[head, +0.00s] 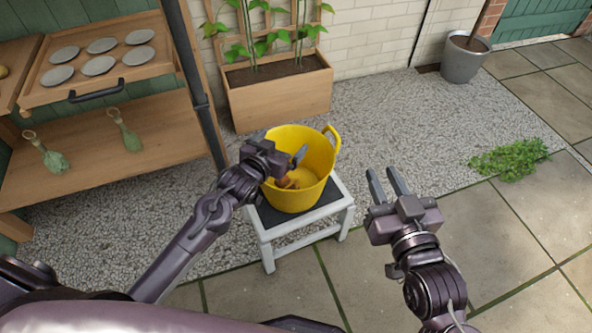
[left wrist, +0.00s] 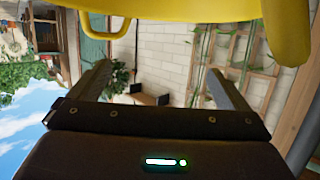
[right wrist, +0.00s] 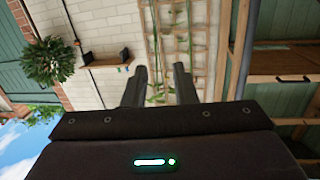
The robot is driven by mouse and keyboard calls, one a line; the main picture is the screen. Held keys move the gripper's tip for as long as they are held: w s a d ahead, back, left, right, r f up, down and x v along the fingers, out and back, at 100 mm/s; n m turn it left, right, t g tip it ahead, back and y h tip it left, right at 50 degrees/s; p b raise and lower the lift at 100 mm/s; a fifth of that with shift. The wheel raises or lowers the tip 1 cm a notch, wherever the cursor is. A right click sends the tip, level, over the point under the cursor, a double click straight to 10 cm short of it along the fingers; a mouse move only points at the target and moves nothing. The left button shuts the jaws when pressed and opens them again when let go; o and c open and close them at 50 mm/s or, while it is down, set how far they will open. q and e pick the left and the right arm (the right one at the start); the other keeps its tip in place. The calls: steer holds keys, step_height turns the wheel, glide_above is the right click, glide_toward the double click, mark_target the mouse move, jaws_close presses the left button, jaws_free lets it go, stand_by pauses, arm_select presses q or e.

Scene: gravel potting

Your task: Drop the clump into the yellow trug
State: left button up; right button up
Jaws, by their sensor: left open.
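The yellow trug (head: 306,194) stands upright on a small white stool and shows along the top of the left wrist view (left wrist: 190,10). Brown-orange pieces (head: 284,183) show inside it, partly hidden by my left gripper; I cannot tell what they are.
The white stool (head: 264,246) has a dark top. A wooden bench (head: 140,143) at the left holds two bundles, with a tray of several discs (head: 115,78) above. A wooden planter (head: 300,100) and a grey pot (head: 464,62) stand behind. Paving at the right is mostly clear.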

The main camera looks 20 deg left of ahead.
arm_select(q)
steer(key=shift+p+v, duration=0.6)
steer(key=shift+v, duration=1.9)
arm_select(e)
steer(key=s+f+g+h, duration=0.2)
steer(key=s+f+g, duration=0.2)
steer(key=f, duration=0.6)
steer(key=shift+s+d+f+g, duration=0.35)
steer(key=shift+d+f+g, duration=0.05)
steer(key=shift+g, duration=0.5)
